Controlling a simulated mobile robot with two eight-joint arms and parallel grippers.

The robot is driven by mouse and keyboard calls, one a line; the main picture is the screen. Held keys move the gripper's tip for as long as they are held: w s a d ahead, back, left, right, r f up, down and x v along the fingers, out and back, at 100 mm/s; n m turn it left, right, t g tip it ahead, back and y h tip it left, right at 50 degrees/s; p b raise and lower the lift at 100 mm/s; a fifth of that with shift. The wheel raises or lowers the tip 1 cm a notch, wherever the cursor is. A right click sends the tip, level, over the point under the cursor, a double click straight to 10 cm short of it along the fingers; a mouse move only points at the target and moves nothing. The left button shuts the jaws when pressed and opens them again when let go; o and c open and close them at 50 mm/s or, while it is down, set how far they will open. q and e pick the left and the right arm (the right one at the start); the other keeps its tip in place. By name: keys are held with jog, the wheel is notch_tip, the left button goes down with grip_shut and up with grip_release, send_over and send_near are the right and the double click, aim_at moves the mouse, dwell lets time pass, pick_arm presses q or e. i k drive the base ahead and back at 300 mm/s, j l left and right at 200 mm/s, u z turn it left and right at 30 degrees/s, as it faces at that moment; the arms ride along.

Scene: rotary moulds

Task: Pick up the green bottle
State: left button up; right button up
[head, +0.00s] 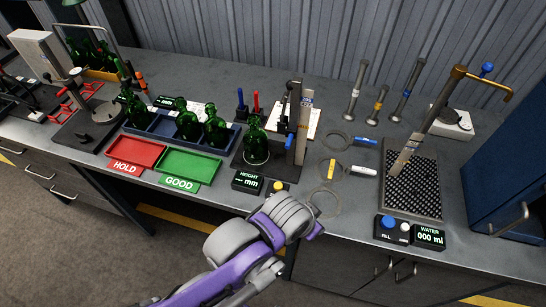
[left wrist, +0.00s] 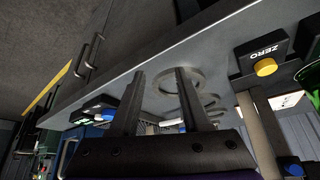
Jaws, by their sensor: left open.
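Several green glass bottles are in the head view. One green bottle (head: 256,142) stands upright on the black height gauge near the middle. More stand in a blue tray (head: 170,127) to its left, including one (head: 186,120) and another (head: 215,128). A piece of green glass (left wrist: 288,101) shows at the right edge of the left wrist view. My left gripper is open and empty in the left wrist view (left wrist: 160,78), close to the bench's front edge. In the head view my left wrist hides its fingers. My right gripper is not in view.
A red HOLD tray (head: 135,152) and green GOOD tray (head: 190,166) lie at the front. The height display (head: 247,181) and yellow button (head: 278,186) sit near the edge. Metal rings (head: 325,202) lie right of the gauge. A drain grid (head: 415,185) stands farther right.

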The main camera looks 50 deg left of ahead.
aim_at(255, 141)
jog(key=u, duration=1.85)
jog(key=i+j, duration=0.1)
jog(key=j, duration=0.3)
jog(key=i+j, duration=0.1)
jog(key=j, duration=0.25)
jog(key=i+j, duration=0.1)
jog(key=j, duration=0.3)
jog(key=i+j+z, duration=0.1)
jog(key=j+z, duration=0.6)
